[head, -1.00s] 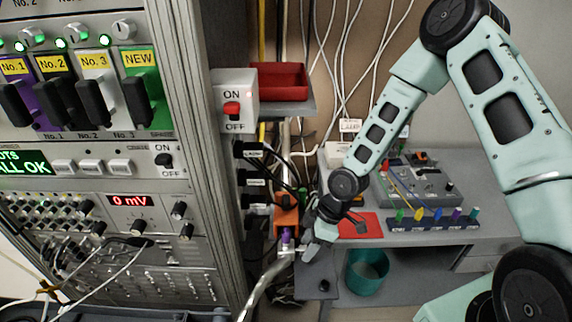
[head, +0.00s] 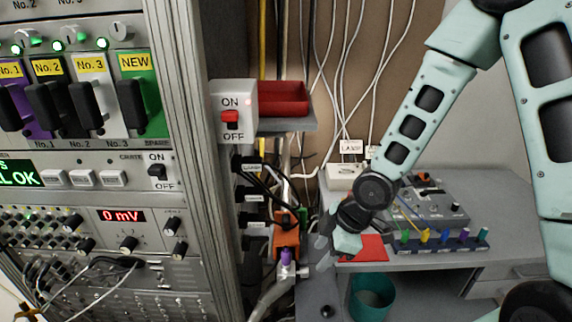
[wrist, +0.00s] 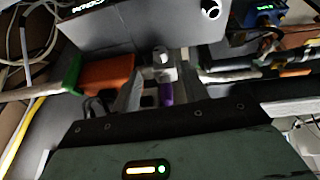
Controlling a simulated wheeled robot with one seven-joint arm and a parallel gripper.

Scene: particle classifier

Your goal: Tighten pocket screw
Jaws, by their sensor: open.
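No part can be surely told as the pocket screw. In the wrist view a small grey metal knob or fitting (wrist: 162,60) shows between my fingertips, with a purple piece (wrist: 167,94) just below it. My gripper (wrist: 158,75) is open around that spot; whether the fingers touch the metal part cannot be told. In the head view my gripper (head: 322,256) hangs low beside the rack, just right of a purple-topped part (head: 287,257) under an orange block (head: 286,238). The tips are small and partly hidden there.
The tall instrument rack (head: 190,150) stands at left, with a white ON/OFF box (head: 233,105) on its side. A red tray (head: 283,98) sits on a shelf behind. A bench at right holds a red mat (head: 362,248) and colored-handled tools (head: 445,240). A teal bin (head: 370,300) stands below.

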